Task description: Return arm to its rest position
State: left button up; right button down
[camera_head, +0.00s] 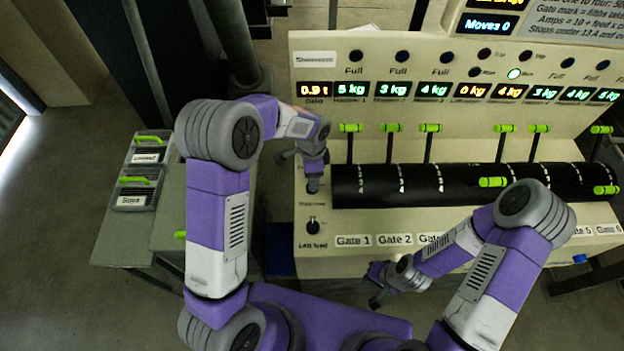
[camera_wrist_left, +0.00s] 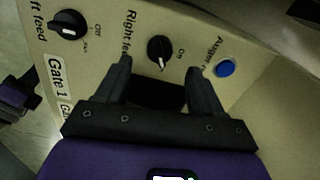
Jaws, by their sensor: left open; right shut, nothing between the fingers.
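My left arm reaches from the left to the left end of the cream control panel (camera_head: 305,240). Its gripper (camera_wrist_left: 163,72) is open and empty in the left wrist view, with its fingertips apart near the black right feed knob (camera_wrist_left: 160,50). I cannot tell whether they touch the knob. The left feed knob (camera_wrist_left: 68,25) and a blue button (camera_wrist_left: 225,68) lie to either side. In the head view my right arm comes in from the lower right, bent. Its gripper (camera_head: 376,299) is shut and empty, in front of the panel's lower front edge.
Behind the gate labels runs a black barrel (camera_head: 400,186) with several green-handled levers (camera_head: 431,128). Lit readouts (camera_head: 433,91) and a green lamp (camera_head: 513,73) show on the back panel. Two labelled bins (camera_head: 147,148) (camera_head: 135,188) stand on a grey table at left.

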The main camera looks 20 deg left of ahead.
pick_arm(q)
jog(key=shift+r, duration=0.85)
